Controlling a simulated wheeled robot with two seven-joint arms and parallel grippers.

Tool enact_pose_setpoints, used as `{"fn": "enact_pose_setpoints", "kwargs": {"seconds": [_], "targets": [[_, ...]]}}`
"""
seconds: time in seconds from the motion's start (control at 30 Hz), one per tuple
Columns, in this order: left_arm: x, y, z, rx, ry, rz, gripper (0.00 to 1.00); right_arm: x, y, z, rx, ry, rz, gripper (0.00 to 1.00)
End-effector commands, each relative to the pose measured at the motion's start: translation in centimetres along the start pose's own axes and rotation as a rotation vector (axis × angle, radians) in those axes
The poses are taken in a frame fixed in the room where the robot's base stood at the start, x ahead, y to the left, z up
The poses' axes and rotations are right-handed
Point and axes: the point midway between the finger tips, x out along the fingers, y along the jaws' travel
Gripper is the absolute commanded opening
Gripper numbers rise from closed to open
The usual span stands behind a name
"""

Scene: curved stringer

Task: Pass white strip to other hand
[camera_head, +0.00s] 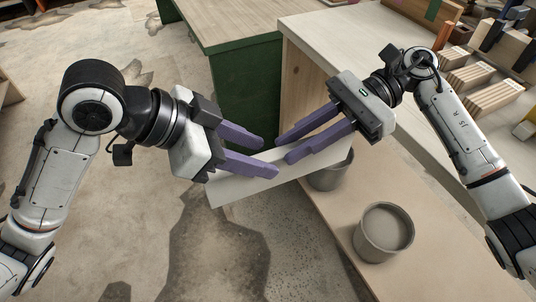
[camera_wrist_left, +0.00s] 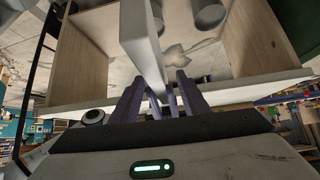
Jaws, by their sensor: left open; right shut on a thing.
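The white strip (camera_head: 240,187) is a long, flat pale board held in the air, slanting from lower left to upper right in the head view. My right gripper (camera_head: 284,150) is shut on it, its purple fingers coming from the right. My left gripper (camera_head: 269,157) is open, its purple fingertips close to the right ones and its lower finger overlapping the strip. In the left wrist view the strip (camera_wrist_left: 144,45) runs up from among the purple fingers. Whether the left fingers touch it cannot be told.
A grey pot (camera_head: 384,232) stands on the wooden lower shelf (camera_head: 340,220), and a second pot (camera_head: 331,177) is partly behind the strip. A pale-topped workbench (camera_head: 335,40) is at right with stacked wood pieces (camera_head: 484,91). A green cabinet (camera_head: 245,85) stands behind. Concrete floor is open at left.

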Motion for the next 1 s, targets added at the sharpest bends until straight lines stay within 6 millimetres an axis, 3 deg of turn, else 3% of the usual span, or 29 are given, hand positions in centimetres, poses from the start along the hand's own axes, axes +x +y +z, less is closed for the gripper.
{"fn": "enact_pose_setpoints", "kwargs": {"seconds": [0.23, 0.63, 0.9, 1.0], "targets": [[3.2, 0.0, 0.0, -0.001, 0.001, 0.001, 0.41, 0.0, 0.0, 0.1, -0.002, -0.002, -0.001, 0.00], [4.0, 0.0, 0.0, 0.001, 0.000, -0.001, 0.41, 0.0, 0.0, 0.1, -0.002, -0.002, -0.001, 0.00], [3.9, -0.1, 0.0, 0.000, 0.000, -0.004, 0.00, 0.0, 0.1, 0.1, -0.003, -0.002, 0.003, 0.00], [3.9, -0.2, 0.0, 0.000, -0.001, -0.005, 0.00, 0.0, 0.1, 0.1, -0.004, -0.002, 0.006, 0.00]]}}
